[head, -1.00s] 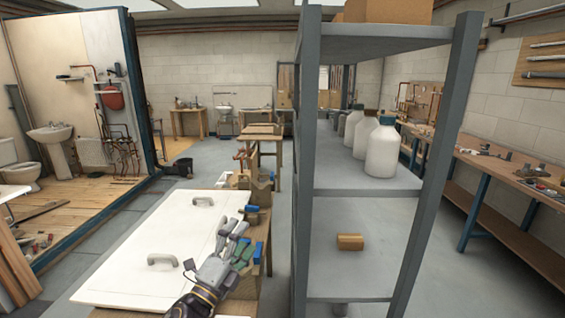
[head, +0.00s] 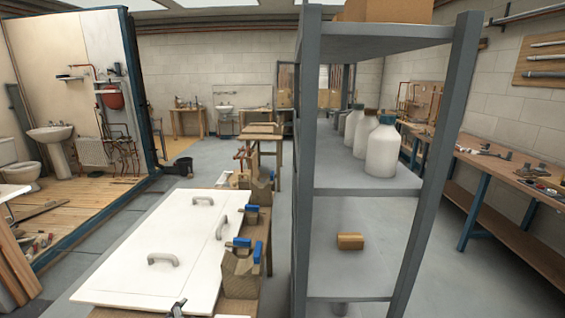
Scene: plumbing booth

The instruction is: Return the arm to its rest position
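Only a small dark piece (head: 178,308) of what looks like my arm or gripper shows at the bottom edge, in front of the white panel. Its fingers cannot be made out, and whether they are open or shut cannot be told. No other part of my arms or grippers is in the head view. I see nothing held.
A white panel (head: 130,272) with grey handles lies on the bench. Blue-handled clamps (head: 240,262) stand along its right side. A grey metal shelf (head: 365,205) with white bottles (head: 382,152) stands close on the right. Grey floor shows between the bench and the shelf.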

